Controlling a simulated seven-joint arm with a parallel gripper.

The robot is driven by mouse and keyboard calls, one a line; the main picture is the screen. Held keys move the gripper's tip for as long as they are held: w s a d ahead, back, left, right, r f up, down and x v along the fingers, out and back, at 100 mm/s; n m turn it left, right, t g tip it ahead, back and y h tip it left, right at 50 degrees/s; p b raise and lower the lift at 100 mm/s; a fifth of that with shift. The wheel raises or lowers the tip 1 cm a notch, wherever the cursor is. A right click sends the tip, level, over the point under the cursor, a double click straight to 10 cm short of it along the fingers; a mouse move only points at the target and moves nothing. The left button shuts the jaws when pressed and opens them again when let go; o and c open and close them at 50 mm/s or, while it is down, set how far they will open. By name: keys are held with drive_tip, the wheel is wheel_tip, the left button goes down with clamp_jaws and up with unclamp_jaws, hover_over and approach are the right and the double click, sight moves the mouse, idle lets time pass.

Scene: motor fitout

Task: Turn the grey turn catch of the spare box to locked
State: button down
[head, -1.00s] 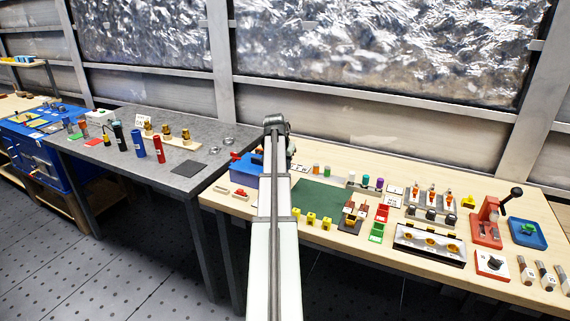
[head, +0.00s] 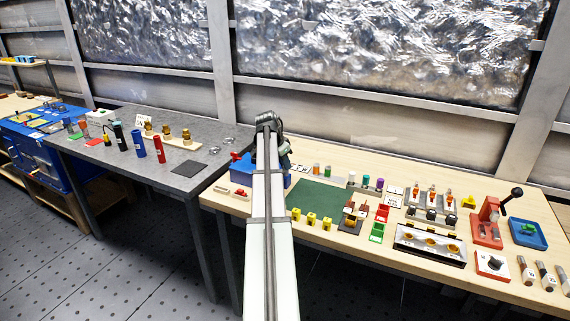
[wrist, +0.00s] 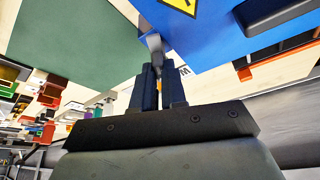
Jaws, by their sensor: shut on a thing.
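The spare box is the blue box (head: 239,174) at the left end of the wooden bench in the head view, partly hidden behind my arm. In the wrist view its blue side (wrist: 215,40) fills the upper right, with a yellow label and a dark bar. The grey turn catch (wrist: 154,42) sticks out at the box's edge there. My gripper (wrist: 158,70) is shut on the catch, its two dark fingers close together at it. Whether the catch stands at locked cannot be told. In the head view my fingers are hidden by the arm.
A green mat (head: 318,196) lies right of the box, with yellow blocks (head: 311,218) along its front. A small tray with red pieces (head: 239,192) lies in front of the box. The grey table (head: 120,170) stands to the left, with bottles on it.

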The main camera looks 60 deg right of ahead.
drive_tip(key=m+g+y, duration=0.1)
drive_tip(key=m, duration=0.2)
drive_tip(key=m+g, duration=0.1)
drive_tip(key=m, duration=0.2)
drive_tip(key=shift+w+d+y, duration=0.2)
drive_tip(key=shift+y, duration=0.2)
drive_tip(key=m+y, duration=0.2)
drive_tip(key=m, duration=0.4)
drive_tip(key=shift+m, duration=0.3)
drive_tip(key=c, duration=1.2)
unclamp_jaws()
drive_tip(key=v, duration=0.7)
drive_tip(key=shift+w+d+r, duration=0.15)
drive_tip(key=shift+w, duration=0.05)
